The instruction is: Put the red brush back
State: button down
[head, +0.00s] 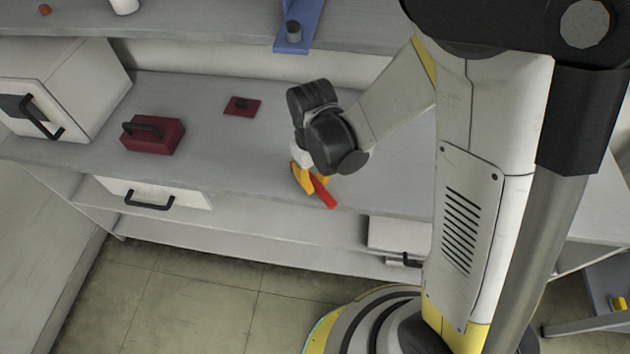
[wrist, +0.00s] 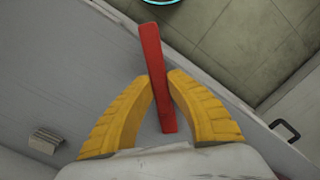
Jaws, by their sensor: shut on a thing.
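My gripper (head: 312,178), with yellow fingers, is shut on a long narrow red piece, apparently the red brush (head: 325,193). It is above the front part of the grey counter. In the wrist view the fingers (wrist: 160,82) close around the middle of the red brush (wrist: 151,48). One end sticks out past the fingertips, and the other runs back between the fingers. No bristles can be made out.
A dark red box with a black handle (head: 160,138) and a flat red plate with a dark knob (head: 235,110) lie on the counter at left. A white drawer unit (head: 75,75) stands far left. A blue stand (head: 298,15) is on the upper shelf. A small grey block (wrist: 44,141) shows in the wrist view.

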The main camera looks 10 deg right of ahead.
jog(key=shift+f, duration=0.25)
jog(key=c, duration=1.4)
grip_release()
jog(key=shift+o, duration=0.2)
notch_tip(320, 180, up, 12)
jog(key=s+d+r+m+t, duration=0.5)
jog(key=s+d+r+t, duration=0.1)
jog(key=d, duration=0.4)
notch_tip(320, 180, up, 2)
jog(key=shift+s+d+r+t, duration=0.15)
jog(key=shift+d+r+t, duration=0.1)
jog(key=shift+t, duration=0.45)
